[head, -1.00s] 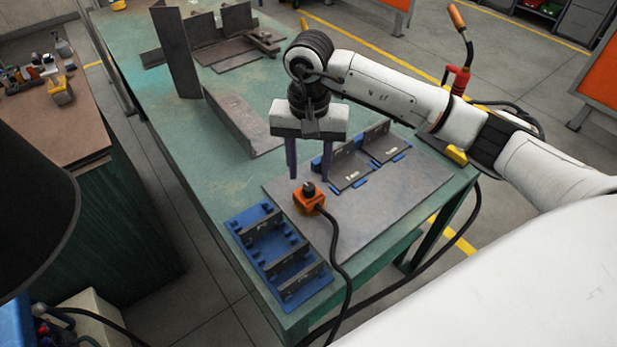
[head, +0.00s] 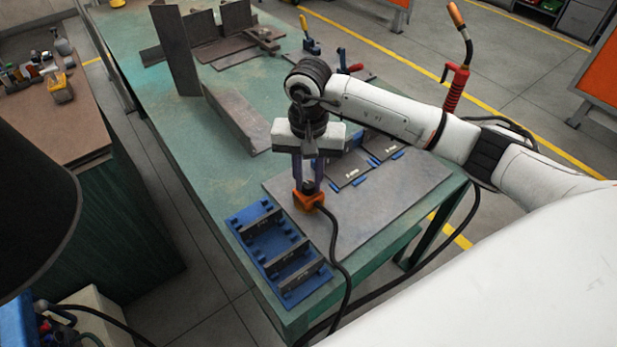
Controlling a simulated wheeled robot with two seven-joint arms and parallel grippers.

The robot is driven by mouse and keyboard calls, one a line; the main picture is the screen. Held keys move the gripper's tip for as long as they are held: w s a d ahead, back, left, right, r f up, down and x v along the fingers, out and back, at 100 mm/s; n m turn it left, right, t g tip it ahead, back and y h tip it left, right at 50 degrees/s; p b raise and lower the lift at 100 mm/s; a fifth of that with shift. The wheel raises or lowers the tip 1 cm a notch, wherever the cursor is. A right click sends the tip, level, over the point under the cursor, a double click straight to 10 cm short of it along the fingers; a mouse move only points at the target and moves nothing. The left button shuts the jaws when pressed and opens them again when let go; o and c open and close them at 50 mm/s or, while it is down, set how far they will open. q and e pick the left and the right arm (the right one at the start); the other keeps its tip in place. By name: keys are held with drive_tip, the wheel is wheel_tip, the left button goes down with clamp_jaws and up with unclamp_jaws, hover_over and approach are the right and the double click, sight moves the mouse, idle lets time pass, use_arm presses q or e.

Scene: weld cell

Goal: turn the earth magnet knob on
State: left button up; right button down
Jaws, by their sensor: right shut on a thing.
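The orange earth magnet (head: 309,200) sits on the grey steel plate on the bench, with a black cable running from it toward the front edge. Its dark knob is on top and is mostly hidden between my fingers. My right gripper (head: 308,188) points down over the magnet, its two fingers closed in on the knob from both sides. I cannot tell the knob's turn angle. My left gripper does not show.
A blue rack (head: 277,252) with dark plates stands just left of the magnet. Brackets in blue holders (head: 362,165) stand behind to the right on the steel plate (head: 385,198). A long angle piece (head: 236,120) and a welding torch (head: 457,85) are farther back.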

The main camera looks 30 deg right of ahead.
drive_tip(key=m+b, duration=0.1)
drive_tip(key=m, duration=0.1)
drive_tip(key=shift+f+m+b, duration=0.1)
drive_tip(key=shift+m+b, duration=0.2)
drive_tip(key=shift+b, duration=0.1)
drive_tip(key=m+b, duration=0.1)
drive_tip(key=m, duration=0.1)
drive_tip(key=shift+m, duration=0.4)
drive_tip(key=m+b, duration=0.2)
drive_tip(key=m, duration=0.4)
drive_tip(key=shift+b, duration=0.3)
drive_tip(key=m+b, duration=0.1)
drive_tip(key=m, duration=0.3)
drive_tip(key=shift+m, duration=1.2)
drive_tip(key=c, duration=1.5)
unclamp_jaws()
